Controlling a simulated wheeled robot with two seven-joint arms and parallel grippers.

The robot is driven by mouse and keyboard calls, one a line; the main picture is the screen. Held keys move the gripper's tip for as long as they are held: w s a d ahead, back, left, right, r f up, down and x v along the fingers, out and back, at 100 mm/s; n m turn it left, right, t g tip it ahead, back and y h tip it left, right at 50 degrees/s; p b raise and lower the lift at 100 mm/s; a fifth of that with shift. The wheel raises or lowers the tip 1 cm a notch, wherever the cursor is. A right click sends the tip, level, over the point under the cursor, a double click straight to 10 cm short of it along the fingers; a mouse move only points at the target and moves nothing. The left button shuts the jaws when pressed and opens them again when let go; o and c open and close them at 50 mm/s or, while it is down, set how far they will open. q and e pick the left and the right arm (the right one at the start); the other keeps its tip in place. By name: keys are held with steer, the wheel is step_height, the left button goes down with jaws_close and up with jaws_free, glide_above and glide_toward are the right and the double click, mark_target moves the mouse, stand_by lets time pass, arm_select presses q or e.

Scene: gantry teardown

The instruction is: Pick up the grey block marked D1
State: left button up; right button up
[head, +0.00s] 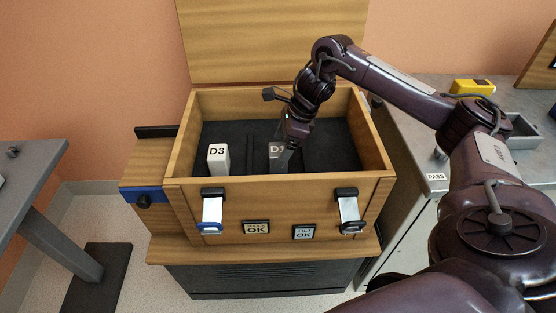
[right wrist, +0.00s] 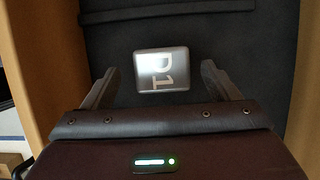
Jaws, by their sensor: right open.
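The grey block marked D1 (head: 277,158) stands on the dark floor of the open wooden box, right of the box's middle divider. My right gripper (head: 291,142) is inside the box, above and beside the block, and partly covers it in the head view. The fingers are open and appear apart from the block. My left gripper is in neither view.
A white block marked D3 (head: 218,158) stands in the left part of the wooden box (head: 280,194). A low dark divider (head: 250,155) runs between the blocks. The box walls surround the gripper, and a raised wooden lid (head: 272,40) stands behind. A grey bench (head: 425,90) is at right.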

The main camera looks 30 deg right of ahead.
mark_target(279, 149)
steer(key=x, duration=0.5)
steer(key=shift+w+d, duration=0.1)
steer(key=shift+d, duration=0.05)
steer(key=shift+r, duration=0.1)
steer(key=c, duration=1.2)
